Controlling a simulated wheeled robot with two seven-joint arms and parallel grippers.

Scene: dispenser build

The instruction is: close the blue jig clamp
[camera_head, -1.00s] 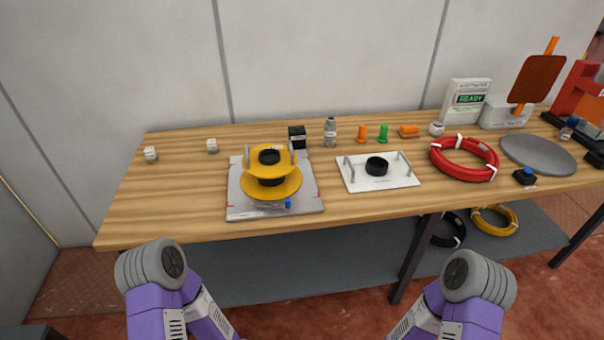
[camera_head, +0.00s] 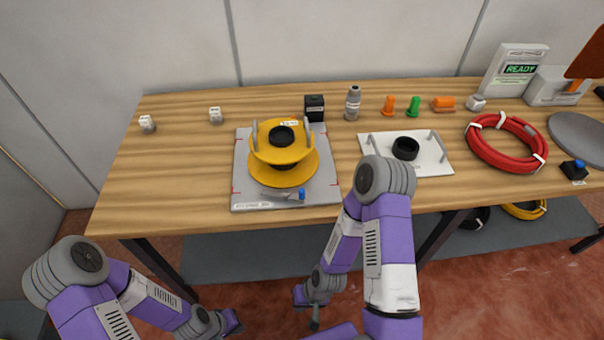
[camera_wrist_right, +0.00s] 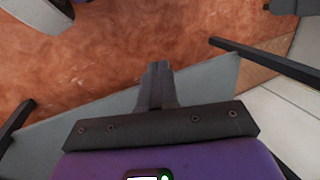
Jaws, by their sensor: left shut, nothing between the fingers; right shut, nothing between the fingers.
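The jig clamp is a small grey lever (camera_head: 280,196) with a blue tip (camera_head: 301,194), at the front edge of the grey jig plate (camera_head: 246,160). I cannot tell from here whether it is open or shut. A yellow spool (camera_head: 283,173) with a black hub stands on the plate just behind it. My right gripper (camera_head: 315,322) hangs low in front of the table, below its top and apart from the clamp. In the right wrist view its fingers (camera_wrist_right: 157,85) are together and empty. My left gripper (camera_head: 234,320) is low at the bottom edge, shut, its fingertips unclear.
A white plate (camera_head: 440,165) with a black ring (camera_head: 405,148) lies right of the jig. A red cable coil (camera_head: 506,142) lies further right. A black box (camera_head: 314,107) and grey bottle (camera_head: 353,102) stand behind.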

